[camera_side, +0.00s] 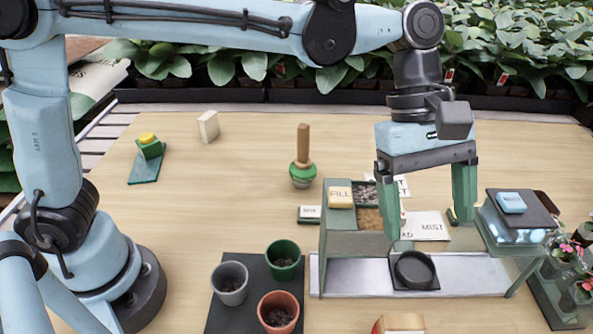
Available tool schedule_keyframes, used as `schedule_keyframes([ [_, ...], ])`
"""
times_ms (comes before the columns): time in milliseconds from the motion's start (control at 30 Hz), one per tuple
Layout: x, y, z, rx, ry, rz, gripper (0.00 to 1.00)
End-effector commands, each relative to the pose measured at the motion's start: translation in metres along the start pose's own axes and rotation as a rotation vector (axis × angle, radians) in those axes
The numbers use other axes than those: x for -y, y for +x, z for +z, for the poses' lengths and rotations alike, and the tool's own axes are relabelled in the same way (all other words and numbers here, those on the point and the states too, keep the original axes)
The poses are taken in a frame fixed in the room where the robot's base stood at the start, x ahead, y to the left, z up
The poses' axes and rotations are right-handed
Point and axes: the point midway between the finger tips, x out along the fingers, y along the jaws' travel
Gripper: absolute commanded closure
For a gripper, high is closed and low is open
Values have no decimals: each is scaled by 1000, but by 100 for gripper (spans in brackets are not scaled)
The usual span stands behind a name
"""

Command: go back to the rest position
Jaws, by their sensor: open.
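My gripper (425,220) points down at the right of the table, above the metal strip of the green station. Its two green fingers are wide apart with nothing between them. A round black dish (414,268) sits on the metal strip (465,275) below and in front of the fingers. Whether the left finger touches the hopper, I cannot tell.
Green (283,258), grey (230,282) and terracotta (278,311) pots stand on a dark mat at the front. A wooden-handled tool (303,160) stands mid-table. A raised dark platform with a blue button (511,202) is right of my gripper.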

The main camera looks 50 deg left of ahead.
Motion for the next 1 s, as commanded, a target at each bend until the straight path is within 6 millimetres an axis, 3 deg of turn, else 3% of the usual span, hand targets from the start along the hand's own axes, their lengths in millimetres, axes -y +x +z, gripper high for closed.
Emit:
schedule_keyframes([
  [200,-15,-50,-53,139,-111,265,14],
  [367,-3,-82,-91,100,-71,433,14],
  [667,70,-86,-139,-280,301,421,14],
  [1000,176,-79,-202,-763,825,149,14],
])
